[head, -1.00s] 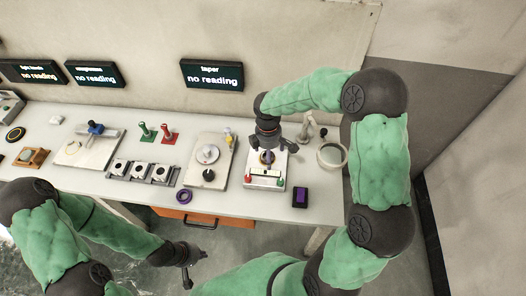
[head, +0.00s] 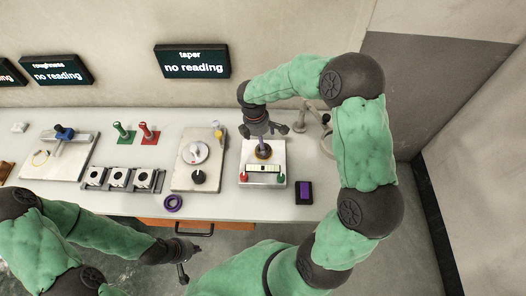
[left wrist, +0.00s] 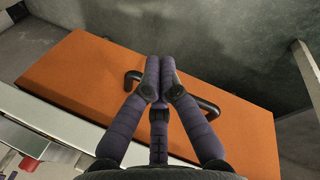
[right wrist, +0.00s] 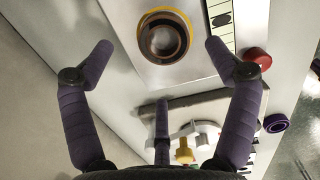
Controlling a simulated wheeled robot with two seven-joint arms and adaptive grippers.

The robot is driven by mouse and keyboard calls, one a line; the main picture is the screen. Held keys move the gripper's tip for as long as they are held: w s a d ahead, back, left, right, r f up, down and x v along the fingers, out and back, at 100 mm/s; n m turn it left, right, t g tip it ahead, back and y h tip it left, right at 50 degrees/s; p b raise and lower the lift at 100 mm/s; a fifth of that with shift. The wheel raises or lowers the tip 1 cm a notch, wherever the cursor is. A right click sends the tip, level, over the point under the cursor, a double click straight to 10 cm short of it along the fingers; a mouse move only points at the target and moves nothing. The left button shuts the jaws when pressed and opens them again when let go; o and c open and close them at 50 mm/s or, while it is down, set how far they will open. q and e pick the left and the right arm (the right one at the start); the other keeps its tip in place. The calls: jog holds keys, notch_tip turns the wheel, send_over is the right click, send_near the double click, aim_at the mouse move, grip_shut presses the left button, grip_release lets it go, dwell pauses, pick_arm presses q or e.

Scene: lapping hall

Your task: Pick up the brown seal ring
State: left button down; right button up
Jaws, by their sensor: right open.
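A brown ring with a yellow outer rim (head: 264,152) lies on the white plate of a small fixture (head: 249,179) on the bench. In the right wrist view the brown ring (right wrist: 164,37) shows at the top, its dark centre open to the camera. My right gripper (head: 263,134) is above it, open and empty, its fingers spread to either side of the ring in the right wrist view (right wrist: 158,50). My left gripper (left wrist: 158,72) has its fingertips together, low in front of the bench by the orange drawer. I see nothing held in it.
A black bar handle (left wrist: 205,104) on the orange drawer (left wrist: 85,75) is close to the left fingers. A purple ring (head: 173,203) lies near the bench's front edge. A dark box with a purple top (head: 304,193) stands right of the fixture. A dial stand (head: 195,152) is left of it.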

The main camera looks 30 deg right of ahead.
jog(key=shift+s+d+f+b, duration=0.1)
jog(key=shift+f+b, duration=0.15)
jog(key=shift+f, duration=0.65)
jog(key=shift+s+f+b, duration=0.15)
jog(key=shift+f+b, duration=0.15)
jog(key=shift+f, duration=0.6)
jog(key=shift+s+d+f+b, duration=0.1)
jog(key=shift+f+b, duration=0.15)
jog(key=shift+f, duration=0.65)
jog(key=shift+c, duration=0.3)
jog(key=shift+r, duration=0.1)
jog(key=c, duration=1.3)
